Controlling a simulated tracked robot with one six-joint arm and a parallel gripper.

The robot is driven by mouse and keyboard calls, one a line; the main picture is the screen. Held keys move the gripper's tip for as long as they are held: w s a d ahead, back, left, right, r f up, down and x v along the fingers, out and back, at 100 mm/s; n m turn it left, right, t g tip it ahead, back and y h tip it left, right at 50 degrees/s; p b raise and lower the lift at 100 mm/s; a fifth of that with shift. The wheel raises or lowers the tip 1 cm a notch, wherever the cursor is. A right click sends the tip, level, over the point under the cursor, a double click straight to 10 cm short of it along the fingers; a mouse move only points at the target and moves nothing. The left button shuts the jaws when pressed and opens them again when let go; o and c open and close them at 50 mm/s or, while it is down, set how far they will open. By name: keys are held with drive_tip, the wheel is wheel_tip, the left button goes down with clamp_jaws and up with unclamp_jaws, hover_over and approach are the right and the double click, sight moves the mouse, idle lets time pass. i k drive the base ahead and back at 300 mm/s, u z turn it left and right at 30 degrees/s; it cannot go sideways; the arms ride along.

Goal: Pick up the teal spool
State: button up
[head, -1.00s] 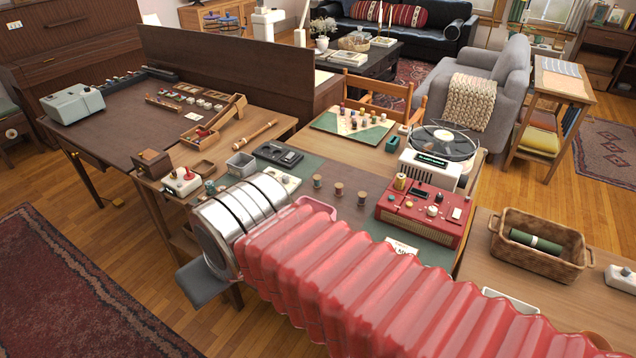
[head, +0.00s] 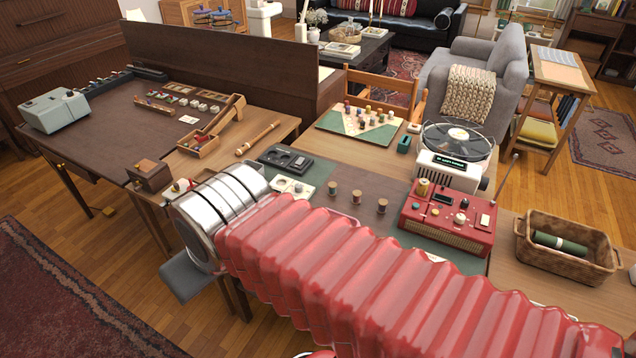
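I cannot pick out a teal spool with certainty. Several small spools (head: 366,119) in mixed colours stand on the cream and green board (head: 338,128), too small to tell each colour. Three separate spools, a left one (head: 333,188), a middle one (head: 356,196) and a right one (head: 382,206), stand upright on the dark mat and look brown. My arm, red bellows with a silver drum end, crosses the foreground and hides the front of the table. No gripper fingers can be made out, nor anything held.
A red radio (head: 447,218) with a raised aerial and a record player (head: 455,150) stand right of the spools. A woven basket (head: 567,246) holds a green roll. A black tray (head: 286,159) and a cream plate (head: 292,188) lie left of the spools. A wooden chair stands behind.

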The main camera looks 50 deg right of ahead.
sight(331, 192)
drive_tip(key=i, duration=1.2)
